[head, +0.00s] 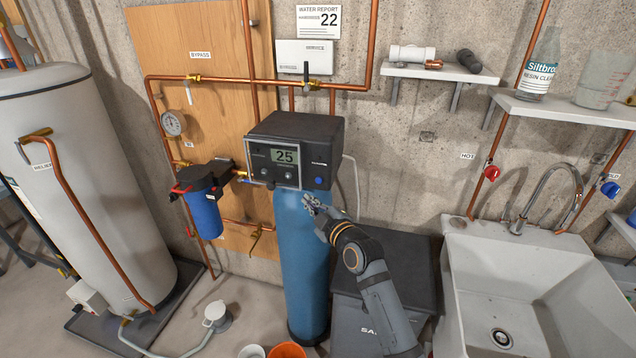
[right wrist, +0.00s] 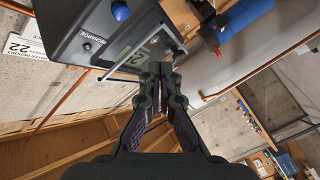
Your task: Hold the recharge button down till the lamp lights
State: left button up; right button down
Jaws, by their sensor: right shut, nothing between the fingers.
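The blue round button (head: 318,181) sits at the lower right of the face of the dark control box (head: 296,128), and shows in the right wrist view (right wrist: 120,11) beside the word RECHARGE. A small dark round fitting (right wrist: 87,46) on the other side of that word may be the lamp; it shows no glow. The box's display (head: 285,156) reads 25. My right gripper (head: 309,204) is shut and empty, just below the box and in front of the blue tank (head: 303,265). Its fingertips (right wrist: 160,70) are apart from the button. My left gripper is out of view.
A blue filter housing (head: 204,210) and copper pipes stand left of the box. A white sink (head: 530,280) is at the right, a dark bin (head: 385,270) behind my right arm. An orange bucket (head: 287,351) is on the floor. A shelf (head: 440,73) is at the upper right.

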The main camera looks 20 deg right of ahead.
aim_at(319, 180)
jog(key=shift+w+d+b, duration=0.4)
jog(key=shift+w+d, duration=0.2)
jog(key=shift+w, duration=0.3)
jog(key=shift+w+d+b, duration=0.45)
jog(key=shift+w+d, duration=0.15)
jog(key=shift+w, duration=0.25)
jog(key=shift+w+d+b, duration=0.4)
jog(key=shift+w+d, duration=0.2)
jog(key=shift+w, duration=0.3)
jog(key=shift+f, duration=0.1)
jog(key=shift+w+d+b, duration=0.2)
jog(key=shift+w+b, duration=0.1)
jog(key=shift+b, duration=0.1)
jog(key=shift+w+d+b, duration=0.25)
jog(key=shift+w+b, duration=0.1)
jog(key=shift+b, duration=0.05)
dwell(2.6)
jog(key=shift+s+a+p, duration=0.35)
jog(key=shift+s+a, duration=0.1)
jog(key=shift+s, duration=0.25)
